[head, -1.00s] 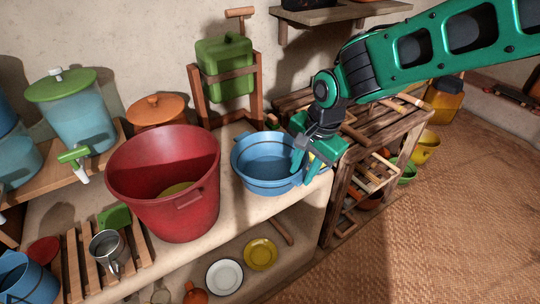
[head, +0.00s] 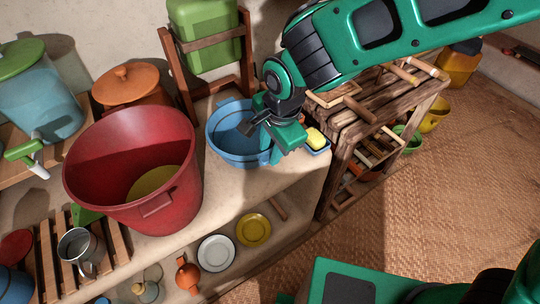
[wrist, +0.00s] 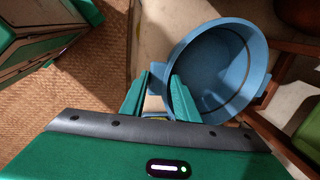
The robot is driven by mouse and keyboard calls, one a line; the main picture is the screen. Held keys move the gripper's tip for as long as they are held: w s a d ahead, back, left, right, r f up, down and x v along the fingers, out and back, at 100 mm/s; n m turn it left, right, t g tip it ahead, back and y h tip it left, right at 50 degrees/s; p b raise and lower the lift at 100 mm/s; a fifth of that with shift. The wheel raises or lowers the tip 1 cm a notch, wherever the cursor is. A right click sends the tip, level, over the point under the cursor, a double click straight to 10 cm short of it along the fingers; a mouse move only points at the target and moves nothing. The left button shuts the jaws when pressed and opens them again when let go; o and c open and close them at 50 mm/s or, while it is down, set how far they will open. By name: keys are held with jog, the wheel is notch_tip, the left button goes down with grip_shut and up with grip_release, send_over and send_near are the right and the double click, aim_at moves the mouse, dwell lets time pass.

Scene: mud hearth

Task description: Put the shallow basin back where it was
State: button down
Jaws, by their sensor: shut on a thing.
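The shallow basin (head: 222,135) is blue and round, with small side handles. It stands upright on the pale counter, right of the red bucket; I cannot tell whether it rests fully on the surface. My gripper (head: 272,150) is at its right rim and shut on it. In the wrist view, my gripper (wrist: 160,78) has one finger over the inside of the basin (wrist: 225,65) and the other outside its wall. The basin looks empty. Part of its right rim is hidden by my gripper.
A large red bucket (head: 110,180) stands close on the left. A yellow sponge (head: 315,138) lies in a small blue dish just right of my gripper. A green canister (head: 205,35) in a wooden frame stands behind. A slatted wooden rack (head: 385,100) is at the right.

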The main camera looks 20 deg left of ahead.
jog(key=shift+s+d+x, duration=0.15)
jog(key=shift+x, duration=0.8)
jog(key=shift+s+d+x, duration=0.1)
jog(key=shift+d+x, duration=0.05)
jog(key=shift+x, duration=0.75)
jog(key=shift+f, duration=0.15)
jog(key=c, duration=1.4)
grip_release()
jog(key=shift+o, duration=0.2)
jog(key=v, duration=1.2)
jog(key=shift+d, duration=0.1)
